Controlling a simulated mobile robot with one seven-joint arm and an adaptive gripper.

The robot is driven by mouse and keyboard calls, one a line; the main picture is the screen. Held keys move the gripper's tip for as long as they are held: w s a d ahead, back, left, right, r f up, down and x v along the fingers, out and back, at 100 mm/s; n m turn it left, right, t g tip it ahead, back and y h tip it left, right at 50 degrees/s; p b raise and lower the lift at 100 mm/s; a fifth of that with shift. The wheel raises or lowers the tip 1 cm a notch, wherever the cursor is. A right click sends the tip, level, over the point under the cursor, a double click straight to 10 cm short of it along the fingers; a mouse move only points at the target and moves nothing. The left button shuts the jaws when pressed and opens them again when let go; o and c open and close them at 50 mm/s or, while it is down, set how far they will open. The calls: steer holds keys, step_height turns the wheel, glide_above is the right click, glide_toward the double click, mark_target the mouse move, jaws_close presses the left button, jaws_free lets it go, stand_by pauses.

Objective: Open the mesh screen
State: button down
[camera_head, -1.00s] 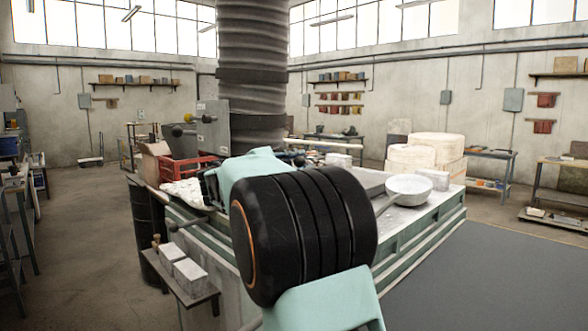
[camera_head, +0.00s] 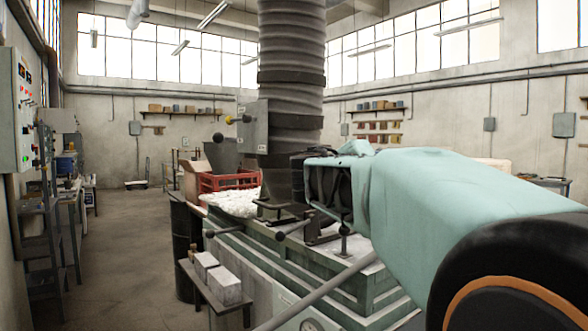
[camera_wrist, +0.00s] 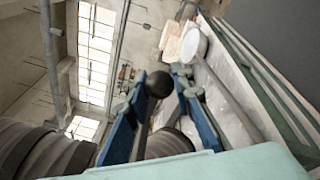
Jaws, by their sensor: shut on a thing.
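My gripper (camera_wrist: 160,112) has its blue fingers on either side of a dark rod with a black ball knob (camera_wrist: 159,84) in the wrist view, and is shut on this handle. In the head view my gripper (camera_head: 325,188) is over the furnace top, just beside the ribbed duct. Black ball knobs on rods (camera_head: 280,235) stick out below it. I cannot make out the mesh of the screen itself; my gripper and arm cover much of that area, and I cannot tell whether it is open or shut.
The ribbed duct (camera_head: 290,80) rises close behind my gripper. A ladle (camera_wrist: 193,45) lies on the furnace top, its long handle reaching forward. A red crate (camera_head: 228,181) is left of the duct. A shelf with pale blocks (camera_head: 225,284) juts out in front. The floor at left is clear.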

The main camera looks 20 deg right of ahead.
steer(key=shift+f, duration=0.1)
steer(key=c, duration=1.7)
jaws_free()
steer(key=shift+o, duration=0.2)
step_height(320, 180, up, 9)
steer(key=shift+s+a+f, duration=0.1)
steer(key=shift+r, duration=0.7)
